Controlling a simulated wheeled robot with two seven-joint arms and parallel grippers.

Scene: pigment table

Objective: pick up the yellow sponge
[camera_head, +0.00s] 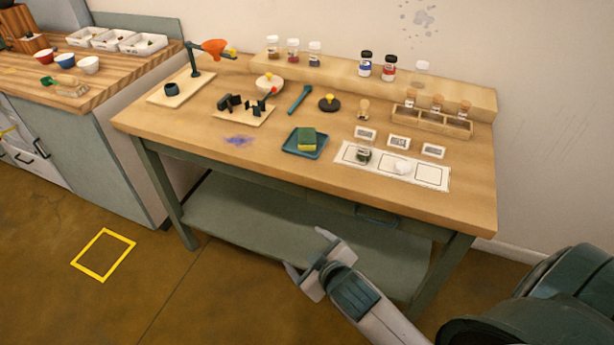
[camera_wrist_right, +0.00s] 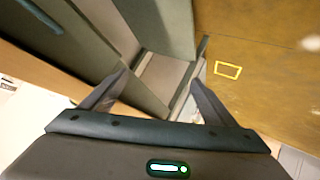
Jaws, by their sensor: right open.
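The yellow sponge (camera_head: 307,138), with a green layer, lies on a dark teal tray (camera_head: 290,148) near the front middle of the wooden table (camera_head: 220,152). My right gripper (camera_head: 307,255) is open and empty, in front of the table and below its top edge, well apart from the sponge. In the right wrist view my right gripper's fingers (camera_wrist_right: 158,92) are spread with nothing between them, and the sponge does not show there. My left gripper is in neither view.
A lower shelf (camera_head: 240,215) sits under the tabletop. A yellow square (camera_head: 103,254) marks the floor.

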